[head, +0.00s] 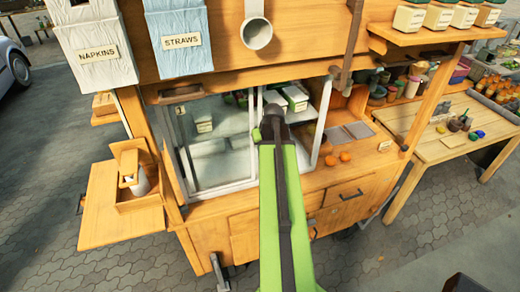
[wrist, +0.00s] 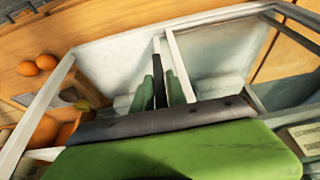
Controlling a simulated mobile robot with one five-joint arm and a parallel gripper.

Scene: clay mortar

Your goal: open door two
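A glass display case with pale-framed doors (head: 215,165) is set in the wooden cart. My gripper (head: 272,112) is at the upright door frames near the case's middle; the arm hides much of this area. In the wrist view, two green finger-like parts of my gripper (wrist: 161,88) stand apart, with a dark upright strip (wrist: 158,72) between them and a pale door frame (wrist: 177,58) close by. I cannot tell whether they touch or grip the strip.
Small white boxes (head: 296,98) stand inside the case. A wooden side shelf (head: 110,212) juts out left. A table (head: 436,152) stands at the right. The paving in front is clear.

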